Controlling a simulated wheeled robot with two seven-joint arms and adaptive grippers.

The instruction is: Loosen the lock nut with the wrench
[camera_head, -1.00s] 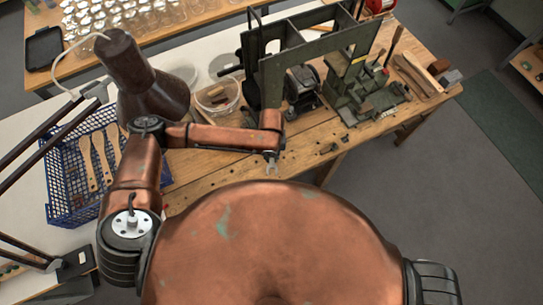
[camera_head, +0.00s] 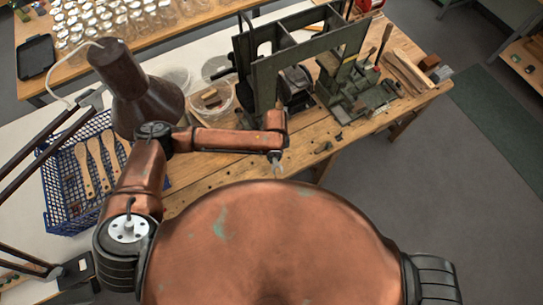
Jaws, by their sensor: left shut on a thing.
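My left gripper (camera_head: 276,156) hangs at the end of my copper-coloured left arm, over the front edge of the wooden bench. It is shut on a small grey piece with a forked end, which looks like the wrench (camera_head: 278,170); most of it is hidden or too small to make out. The dark green tufting machine (camera_head: 258,68) stands on the bench just behind the gripper, and the gripper is apart from it. I cannot make out the lock nut. My right gripper is out of view; only my right shoulder shows at lower right.
A second green machine (camera_head: 355,88) stands to the right on the bench (camera_head: 230,172). A clear tub (camera_head: 211,100), a brown lamp (camera_head: 140,90) and a blue basket (camera_head: 62,190) with wooden brush blanks lie to the left. Open floor (camera_head: 410,190) lies at the right.

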